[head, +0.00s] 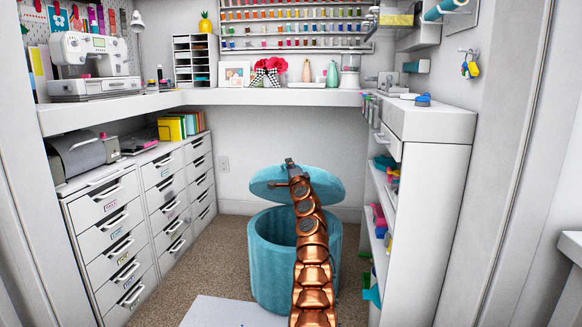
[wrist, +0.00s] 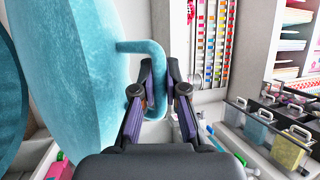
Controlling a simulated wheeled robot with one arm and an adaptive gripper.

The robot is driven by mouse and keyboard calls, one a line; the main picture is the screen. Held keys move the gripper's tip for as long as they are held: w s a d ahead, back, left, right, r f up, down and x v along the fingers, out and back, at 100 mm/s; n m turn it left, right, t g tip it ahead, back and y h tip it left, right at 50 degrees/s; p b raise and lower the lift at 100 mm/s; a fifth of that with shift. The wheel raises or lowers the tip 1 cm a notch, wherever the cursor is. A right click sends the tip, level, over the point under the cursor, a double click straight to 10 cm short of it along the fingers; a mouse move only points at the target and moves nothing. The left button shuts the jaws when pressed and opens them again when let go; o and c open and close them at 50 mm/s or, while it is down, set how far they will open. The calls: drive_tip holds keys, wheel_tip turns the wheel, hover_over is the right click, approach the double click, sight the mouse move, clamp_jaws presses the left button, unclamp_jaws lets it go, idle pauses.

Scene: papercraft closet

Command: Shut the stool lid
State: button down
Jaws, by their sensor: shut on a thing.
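The round teal stool (head: 270,272) stands on the carpet with its top open. Its teal lid (head: 330,189) is raised above the rim and tilted, with a gap between them. In the head view my gripper (head: 291,167) is at the lid, and my arm hides part of the lid and the stool's opening. In the wrist view the lid (wrist: 75,65) fills the left side, with a teal loop handle (wrist: 140,46) standing out from it. My gripper (wrist: 161,88) is shut on this handle, its fingers on either side.
White drawer units (head: 122,240) stand at the left and a white shelf unit (head: 430,200) at the right. A white counter (head: 290,97) runs along the back above the stool. Some carpet (head: 222,255) is free left of the stool.

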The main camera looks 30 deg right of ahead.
drive_tip(key=c, duration=1.4)
unclamp_jaws()
drive_tip(key=shift+s+r, duration=0.1)
drive_tip(key=shift+r, duration=0.15)
drive_tip(key=shift+o, duration=1)
drive_tip(key=shift+f, duration=0.1)
drive_tip(key=shift+f, duration=0.1)
drive_tip(key=v, duration=0.7)
drive_tip(key=shift+a, duration=0.15)
drive_tip(key=shift+s, duration=0.15)
